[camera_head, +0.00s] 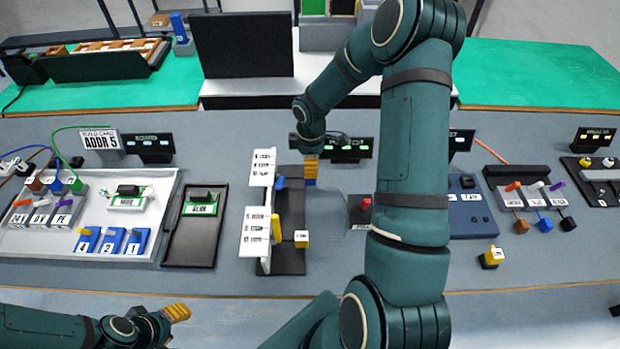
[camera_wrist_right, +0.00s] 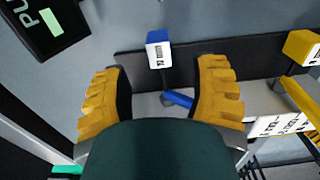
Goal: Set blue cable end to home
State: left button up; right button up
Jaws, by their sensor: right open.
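A blue block with a white label (camera_wrist_right: 158,50) stands beside the dark rail in the right wrist view; it shows partly under my right gripper in the head view (camera_head: 310,183). A blue lever (camera_wrist_right: 178,99) lies between the fingertips in the wrist view, and shows left of the gripper in the head view (camera_head: 280,183). My right gripper (camera_head: 310,164) is open, with fingers spread and nothing held, above the block. A thin blue cable (camera_head: 38,148) curves at the far left. My left gripper (camera_head: 177,312) is at the front edge; its opening is unclear.
A white labelled panel (camera_head: 256,232) stands on a dark base, with a yellow lever (camera_head: 276,228) and a yellow block (camera_head: 301,238) nearby. A dark tray (camera_head: 190,252) is to the left. A red button (camera_head: 366,203) is to the right. My right arm hides part of the bench.

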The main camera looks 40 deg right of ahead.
notch_tip(320, 180, down, 7)
jog(key=shift+f+b, duration=0.15)
jog(key=shift+b, duration=0.2)
jog(key=shift+o, duration=0.2)
grip_shut()
